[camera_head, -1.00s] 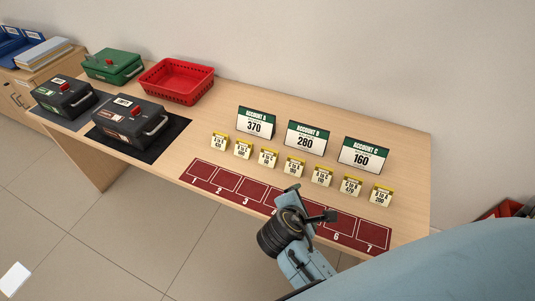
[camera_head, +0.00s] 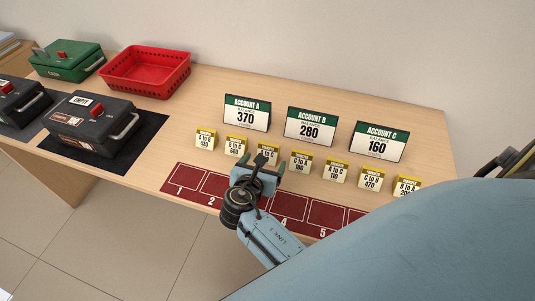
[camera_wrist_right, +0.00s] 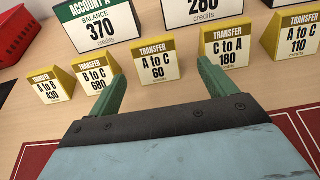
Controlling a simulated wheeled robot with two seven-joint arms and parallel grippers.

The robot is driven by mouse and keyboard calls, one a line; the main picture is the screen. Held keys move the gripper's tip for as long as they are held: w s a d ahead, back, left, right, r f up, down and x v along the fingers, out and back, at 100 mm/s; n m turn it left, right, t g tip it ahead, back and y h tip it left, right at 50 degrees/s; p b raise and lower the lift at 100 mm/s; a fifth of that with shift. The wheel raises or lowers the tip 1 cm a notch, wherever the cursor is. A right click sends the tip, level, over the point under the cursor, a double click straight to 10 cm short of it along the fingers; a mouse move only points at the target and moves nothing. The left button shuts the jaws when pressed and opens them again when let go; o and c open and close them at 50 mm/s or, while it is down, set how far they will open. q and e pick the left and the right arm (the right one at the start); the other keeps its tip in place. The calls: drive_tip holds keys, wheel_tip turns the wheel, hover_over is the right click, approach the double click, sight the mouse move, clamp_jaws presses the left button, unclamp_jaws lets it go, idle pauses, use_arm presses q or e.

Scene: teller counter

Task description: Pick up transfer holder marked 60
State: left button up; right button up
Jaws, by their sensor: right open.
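The transfer holder marked A to C, 60 (camera_wrist_right: 158,66) is a small cream card with a yellow top, standing upright on the counter. In the head view this holder (camera_head: 272,147) is partly hidden by my right gripper (camera_head: 264,165). In the right wrist view, the open fingers of my right gripper (camera_wrist_right: 161,78) point at the holder from the front. One green finger is to its left and one to its right, with bare counter showing between. I see no contact. My left gripper is not in view.
Similar holders stand close on both sides, B to C 680 (camera_wrist_right: 96,75) and C to A 180 (camera_wrist_right: 226,48). Account signs (camera_head: 246,113) stand behind. A red numbered mat (camera_head: 327,214) lies in front. A red basket (camera_head: 145,72) and dark boxes (camera_head: 90,120) are at the left.

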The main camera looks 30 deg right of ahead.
sight(267, 152)
drive_tip(key=shift+x, duration=0.9)
drive_tip(key=shift+w+d+f, duration=0.2)
drive_tip(key=shift+w+d, duration=0.15)
drive_tip(key=shift+w, duration=0.05)
drive_tip(key=shift+w+d+b, duration=0.2)
drive_tip(key=shift+w+b, duration=0.05)
drive_tip(key=shift+b, duration=0.05)
drive_tip(key=b+x, duration=0.1)
drive_tip(key=x, duration=0.2)
drive_tip(key=shift+w+d, duration=0.2)
drive_tip(key=shift+w, duration=0.2)
drive_tip(key=shift+w+d+f, duration=0.1)
drive_tip(key=shift+w+d, duration=0.1)
drive_tip(key=shift+d, duration=0.05)
drive_tip(key=c, duration=0.9)
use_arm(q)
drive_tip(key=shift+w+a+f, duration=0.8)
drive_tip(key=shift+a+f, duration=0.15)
use_arm(e)
drive_tip(key=shift+c, duration=0.9)
